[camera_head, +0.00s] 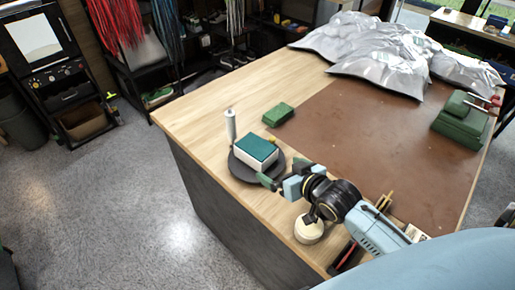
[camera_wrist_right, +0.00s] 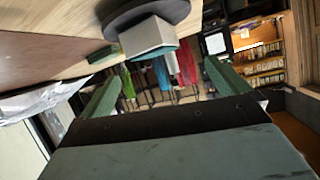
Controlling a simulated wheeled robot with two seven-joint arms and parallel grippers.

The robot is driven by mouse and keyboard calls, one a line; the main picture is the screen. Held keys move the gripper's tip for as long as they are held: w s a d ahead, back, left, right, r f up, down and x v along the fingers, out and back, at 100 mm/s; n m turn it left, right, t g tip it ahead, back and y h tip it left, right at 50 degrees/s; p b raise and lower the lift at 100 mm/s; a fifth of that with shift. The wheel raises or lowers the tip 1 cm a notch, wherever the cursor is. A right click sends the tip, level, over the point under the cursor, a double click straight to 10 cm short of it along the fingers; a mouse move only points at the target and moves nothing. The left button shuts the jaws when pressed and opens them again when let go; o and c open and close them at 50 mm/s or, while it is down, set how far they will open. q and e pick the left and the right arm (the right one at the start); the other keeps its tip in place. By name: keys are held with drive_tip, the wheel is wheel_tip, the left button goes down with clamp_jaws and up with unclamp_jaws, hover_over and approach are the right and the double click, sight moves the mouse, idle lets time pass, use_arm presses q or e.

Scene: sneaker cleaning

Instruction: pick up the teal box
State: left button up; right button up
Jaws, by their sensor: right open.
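The teal box (camera_head: 257,149) has a teal top and white sides. It sits on a dark round stand (camera_head: 240,176) near the table's left edge. My right gripper (camera_head: 280,173) is open and empty, just on the near side of the box, with its two green fingers apart. In the right wrist view the box (camera_wrist_right: 148,37) lies beyond and between the spread fingers (camera_wrist_right: 165,86), clear of them, and the dark stand (camera_wrist_right: 180,9) shows at the top. My left gripper is not in view.
A pale cylinder (camera_head: 231,125) stands behind the stand, and a green block (camera_head: 278,114) lies to its right. A round cream container (camera_head: 308,229) is under my right arm. Silver bags (camera_head: 375,55) and a green stacked object (camera_head: 460,122) occupy the far and right table. The brown mat's middle (camera_head: 350,135) is clear.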

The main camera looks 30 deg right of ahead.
drive_tip(key=d+r+n, duration=0.1)
drive_tip(key=r, duration=0.1)
approach(257, 146)
drive_tip(key=x, duration=0.3)
drive_tip(key=shift+s+d+f, duration=0.1)
drive_tip(key=shift+f, duration=0.05)
drive_tip(key=x, duration=0.3)
drive_tip(key=shift+w+a, duration=0.25)
drive_tip(key=shift+w, duration=0.2)
drive_tip(key=shift+w+a+f, duration=0.1)
drive_tip(key=shift+w+f, duration=0.2)
drive_tip(key=shift+w, duration=0.25)
drive_tip(key=c, duration=1.3)
